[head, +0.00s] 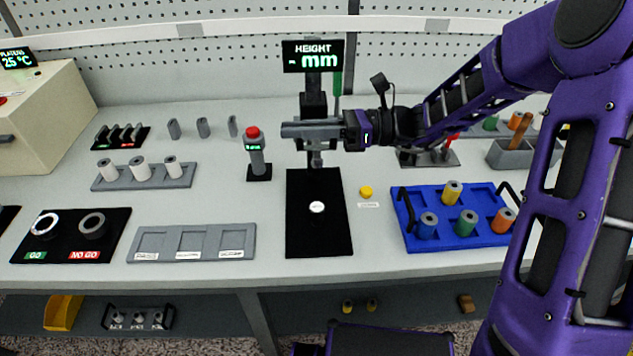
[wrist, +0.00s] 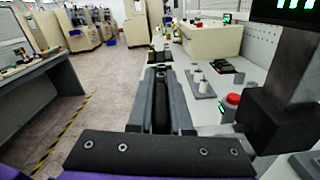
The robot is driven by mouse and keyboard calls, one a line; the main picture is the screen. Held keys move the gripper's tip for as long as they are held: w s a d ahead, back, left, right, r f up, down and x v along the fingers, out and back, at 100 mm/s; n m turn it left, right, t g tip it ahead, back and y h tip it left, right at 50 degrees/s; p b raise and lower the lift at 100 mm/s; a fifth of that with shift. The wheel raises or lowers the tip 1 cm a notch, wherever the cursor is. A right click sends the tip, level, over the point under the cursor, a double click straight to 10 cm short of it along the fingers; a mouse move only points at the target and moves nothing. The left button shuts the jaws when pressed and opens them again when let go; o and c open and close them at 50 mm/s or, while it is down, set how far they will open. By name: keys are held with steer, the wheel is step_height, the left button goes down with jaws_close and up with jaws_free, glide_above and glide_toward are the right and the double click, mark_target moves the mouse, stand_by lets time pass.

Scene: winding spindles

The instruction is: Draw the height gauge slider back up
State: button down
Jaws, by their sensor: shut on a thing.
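The height gauge (head: 314,103) stands at the back middle of the bench, with its display (head: 313,56) reading "- mm" on top of an upright column. Its black base plate (head: 318,240) lies in front, with a small white disc (head: 317,207) on it. My gripper (head: 300,130) reaches in from the right, level, across the front of the column. It is shut on the slider, whose gripped part is mostly hidden by the fingers. A grey tip (head: 316,158) shows just below, well above the disc. In the wrist view the fingers (wrist: 160,95) lie close together beside the dark gauge body (wrist: 285,90).
A red-topped post (head: 256,155) stands close left of the gauge. A yellow button-like piece (head: 366,191) lies right of the base plate, near a blue tray (head: 405,236) of coloured spindles. A grey tray (head: 193,230) with empty recesses lies front left.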

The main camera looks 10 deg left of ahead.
steer(key=shift+r, duration=1.9)
steer(key=c, duration=0.8)
jaws_free()
steer(key=shift+c, duration=0.2)
steer(key=shift+f, duration=0.1)
steer(key=w+d, duration=0.1)
steer(key=d, duration=0.6)
steer(key=shift+w, duration=0.2)
steer(key=shift+a, duration=0.1)
